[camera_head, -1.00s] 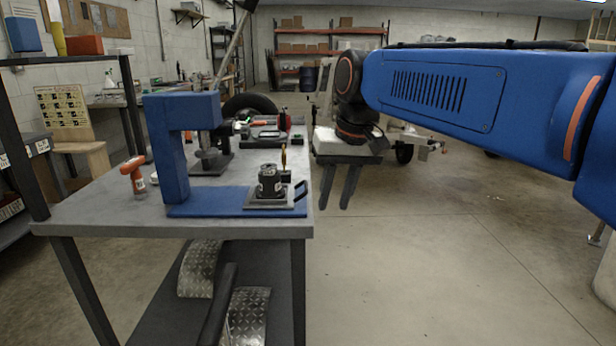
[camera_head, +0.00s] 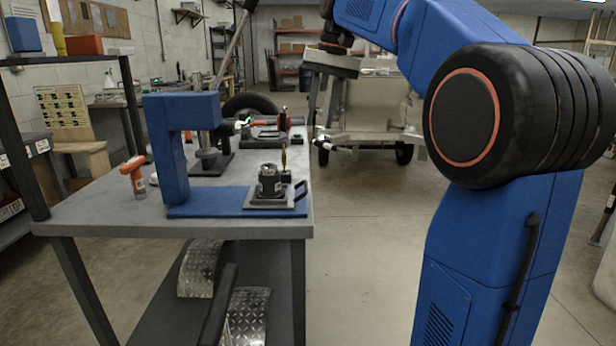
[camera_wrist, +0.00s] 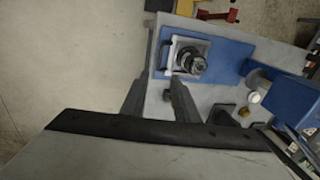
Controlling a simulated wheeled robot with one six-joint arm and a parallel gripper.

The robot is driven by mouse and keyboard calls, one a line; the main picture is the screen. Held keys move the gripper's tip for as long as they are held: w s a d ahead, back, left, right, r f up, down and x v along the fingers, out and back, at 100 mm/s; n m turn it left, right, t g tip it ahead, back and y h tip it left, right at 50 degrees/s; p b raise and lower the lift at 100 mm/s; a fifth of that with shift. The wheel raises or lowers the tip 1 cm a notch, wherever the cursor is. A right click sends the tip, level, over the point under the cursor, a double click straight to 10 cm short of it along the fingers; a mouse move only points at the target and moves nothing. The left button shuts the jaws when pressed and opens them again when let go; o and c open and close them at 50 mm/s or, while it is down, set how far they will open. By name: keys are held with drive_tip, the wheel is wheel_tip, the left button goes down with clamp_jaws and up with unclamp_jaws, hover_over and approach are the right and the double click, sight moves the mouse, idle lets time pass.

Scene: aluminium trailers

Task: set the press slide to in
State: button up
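The blue press (camera_head: 168,150) stands on the workbench, with its arm reaching right over a long blue base (camera_head: 205,203). The press slide (camera_head: 268,204), a light grey plate with a dark handle (camera_head: 301,190), sits at the right end of the base, clear of the press arm. A black cylindrical part (camera_head: 270,182) stands on it. In the wrist view the slide (camera_wrist: 203,45) lies on the blue base beyond my fingers. My gripper (camera_head: 322,122) points down, high beside the bench's right edge. Its two fingers (camera_wrist: 158,88) are apart, with nothing between them.
The grey workbench (camera_head: 100,210) also carries an orange-topped bottle (camera_head: 134,178) left of the press and a clamp-like fixture (camera_head: 268,138) behind. A small upright yellow-tipped item (camera_head: 284,158) stands behind the slide. A trailer (camera_head: 375,110) is farther back. Open floor lies right of the bench.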

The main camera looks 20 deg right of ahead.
sight(306, 184)
drive_tip(key=a+f, duration=0.1)
drive_tip(key=f, duration=0.4)
drive_tip(key=w+f, duration=0.1)
drive_tip(key=f, duration=0.5)
drive_tip(key=a+f, duration=0.1)
drive_tip(key=f, duration=0.4)
drive_tip(key=shift+w+a+f, duration=0.3)
drive_tip(key=shift+w, duration=0.1)
drive_tip(key=shift+c, duration=0.7)
clamp_jaws()
